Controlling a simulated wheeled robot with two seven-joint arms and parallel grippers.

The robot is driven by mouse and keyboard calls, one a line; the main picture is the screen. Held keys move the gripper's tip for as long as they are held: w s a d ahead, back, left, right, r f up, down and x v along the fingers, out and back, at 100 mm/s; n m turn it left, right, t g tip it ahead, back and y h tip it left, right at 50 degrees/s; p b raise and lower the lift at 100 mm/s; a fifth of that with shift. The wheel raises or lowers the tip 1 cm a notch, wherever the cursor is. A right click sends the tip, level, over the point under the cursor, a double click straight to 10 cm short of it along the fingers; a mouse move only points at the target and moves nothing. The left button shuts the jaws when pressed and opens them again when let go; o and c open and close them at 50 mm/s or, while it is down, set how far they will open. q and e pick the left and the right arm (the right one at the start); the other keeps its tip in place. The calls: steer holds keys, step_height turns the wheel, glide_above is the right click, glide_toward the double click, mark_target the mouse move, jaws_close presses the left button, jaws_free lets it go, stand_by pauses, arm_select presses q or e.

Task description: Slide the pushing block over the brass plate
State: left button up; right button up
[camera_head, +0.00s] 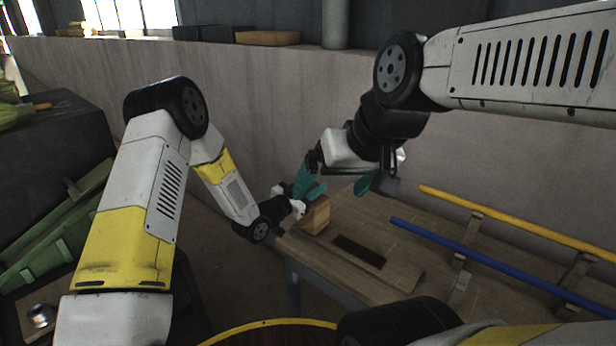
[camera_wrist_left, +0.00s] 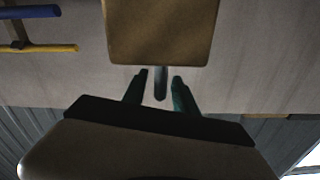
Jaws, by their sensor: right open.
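A tan wooden block (camera_head: 316,217), which I take as the pushing block, stands on the wooden bench's near left part. In the left wrist view the block (camera_wrist_left: 160,30) is large, with a dark peg (camera_wrist_left: 160,84) pointing towards my left gripper (camera_wrist_left: 160,96). Its fingers stand apart on both sides of the peg, with gaps showing. In the head view my left gripper (camera_head: 303,200) is close beside the block. My right gripper (camera_head: 338,186) is open and empty above the block, its teal fingers wide apart. A dark flat strip (camera_head: 358,250) lies in the board; I cannot tell whether it is the brass plate.
A yellow bar (camera_head: 500,222) and a blue bar (camera_head: 480,257) lie on wooden supports on the bench's right. A grey wall (camera_head: 250,90) runs behind. A green crate (camera_head: 60,230) is at the left. The bench (camera_head: 345,283) drops off at its near left edge.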

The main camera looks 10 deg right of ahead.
arm_select(q)
steer(key=shift+x, duration=1.55)
steer(key=shift+a, duration=0.1)
jaws_close()
